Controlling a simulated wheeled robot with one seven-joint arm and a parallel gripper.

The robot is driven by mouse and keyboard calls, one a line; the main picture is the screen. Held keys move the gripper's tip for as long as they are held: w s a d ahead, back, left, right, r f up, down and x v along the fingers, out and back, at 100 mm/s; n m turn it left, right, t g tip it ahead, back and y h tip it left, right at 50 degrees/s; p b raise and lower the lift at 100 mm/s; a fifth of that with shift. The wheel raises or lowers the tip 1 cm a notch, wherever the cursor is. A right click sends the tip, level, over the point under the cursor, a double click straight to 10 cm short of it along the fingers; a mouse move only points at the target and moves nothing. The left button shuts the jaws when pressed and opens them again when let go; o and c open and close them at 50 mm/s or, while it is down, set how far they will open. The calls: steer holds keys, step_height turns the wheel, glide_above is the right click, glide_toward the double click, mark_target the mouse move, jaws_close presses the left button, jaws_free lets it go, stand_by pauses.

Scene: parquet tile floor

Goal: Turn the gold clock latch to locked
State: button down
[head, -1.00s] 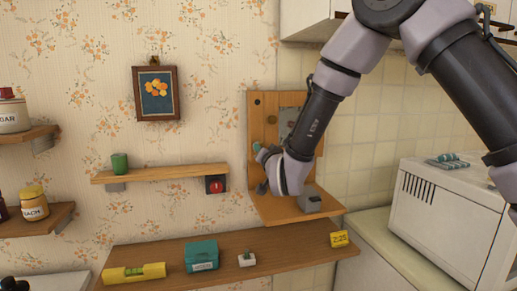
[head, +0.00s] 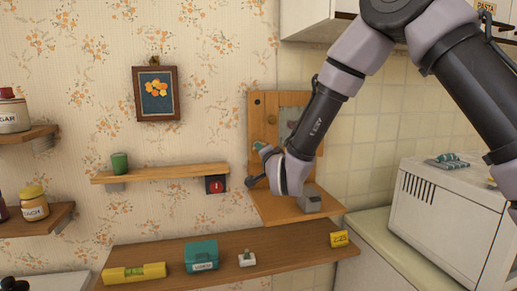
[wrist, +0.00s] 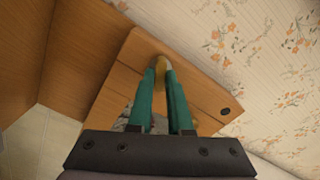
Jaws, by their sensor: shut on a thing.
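The gold clock latch (wrist: 161,63) is on a wooden board (wrist: 128,62). In the wrist view, the teal fingers of my gripper (wrist: 160,72) are shut on the latch, one on each side. Only its rounded gold top shows between the fingertips. In the head view, my gripper (head: 262,149) is at the left part of the upright wooden board (head: 257,122), and my wrist hides the latch there. I cannot read from these views which way the latch points.
A wooden ledge (head: 270,208) with a grey block (head: 309,201) juts out below my gripper. A shelf with a green cup (head: 120,163) and a dark box with a red dial (head: 215,184) are at left. A microwave (head: 450,215) stands at right.

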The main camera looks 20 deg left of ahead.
steer(key=m, duration=0.4)
steer(key=shift+m, duration=0.7)
steer(key=c, duration=1)
jaws_free()
steer(key=shift+c, duration=0.2)
steer(key=v, duration=0.7)
